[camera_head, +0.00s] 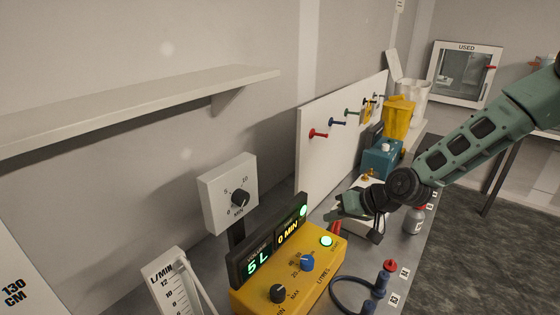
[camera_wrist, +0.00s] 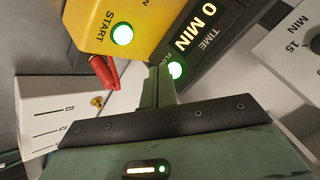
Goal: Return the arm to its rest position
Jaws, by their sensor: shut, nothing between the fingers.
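My arm (camera_head: 470,145) reaches in from the right over the bench in the head view. My gripper (camera_head: 338,209) is shut and empty. It is above the bench, close to the far end of the yellow pump box (camera_head: 300,280). In the wrist view the closed fingers (camera_wrist: 158,85) point towards the box and its dark display (camera_wrist: 205,30). The green START light (camera_wrist: 122,35) is lit beside them. I cannot tell whether the fingertips touch anything.
The display panel (camera_head: 268,245) reads 5 L and 0 MIN. A dial box (camera_head: 228,195) stands behind it. A pegboard (camera_head: 345,125), teal box (camera_head: 381,158), yellow bin (camera_head: 398,118) and grey bottle (camera_head: 414,221) line the bench. A hose (camera_head: 345,284) lies in front. A shelf (camera_head: 130,105) hangs at left.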

